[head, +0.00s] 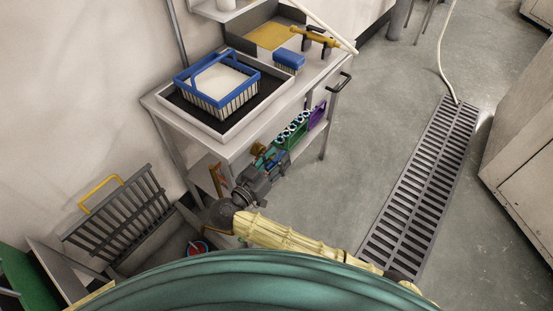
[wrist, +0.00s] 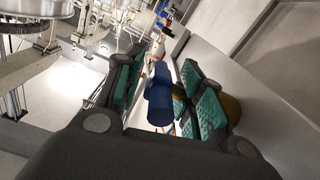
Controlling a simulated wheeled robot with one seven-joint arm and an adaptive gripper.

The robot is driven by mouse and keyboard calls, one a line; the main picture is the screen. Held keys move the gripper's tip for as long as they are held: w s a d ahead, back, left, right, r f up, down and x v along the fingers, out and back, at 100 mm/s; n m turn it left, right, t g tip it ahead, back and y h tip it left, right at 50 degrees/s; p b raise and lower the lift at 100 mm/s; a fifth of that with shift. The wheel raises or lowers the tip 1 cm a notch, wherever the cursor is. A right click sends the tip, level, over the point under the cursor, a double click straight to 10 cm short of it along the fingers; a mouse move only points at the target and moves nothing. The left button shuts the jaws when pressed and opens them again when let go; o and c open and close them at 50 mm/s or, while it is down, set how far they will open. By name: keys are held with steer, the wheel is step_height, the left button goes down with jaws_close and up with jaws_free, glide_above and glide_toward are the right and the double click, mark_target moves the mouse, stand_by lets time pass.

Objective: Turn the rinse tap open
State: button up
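My gripper (head: 274,160) is at the front edge of the steel bench, pointing away from my body. In the wrist view its teal-padded fingers (wrist: 170,92) stand apart, and a blue rounded piece (wrist: 158,96) shows between them; it looks like the tap's handle. I cannot tell whether either pad touches it. A brass round part (wrist: 233,110) shows behind the right finger. It also appears as a small brass piece (head: 258,149) beside the gripper in the head view, probably the rinse tap's body. The tap is mostly hidden by my gripper, and its turn position cannot be read.
The bench carries a tray (head: 232,131) with a blue-rimmed basket (head: 215,84), a blue brush (head: 289,61) and a yellow tool (head: 315,36). Coloured items (head: 318,115) hang along its front. A rack (head: 120,215) stands at left. The floor by the drain grate (head: 420,190) is clear.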

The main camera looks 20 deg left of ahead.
jaws_close()
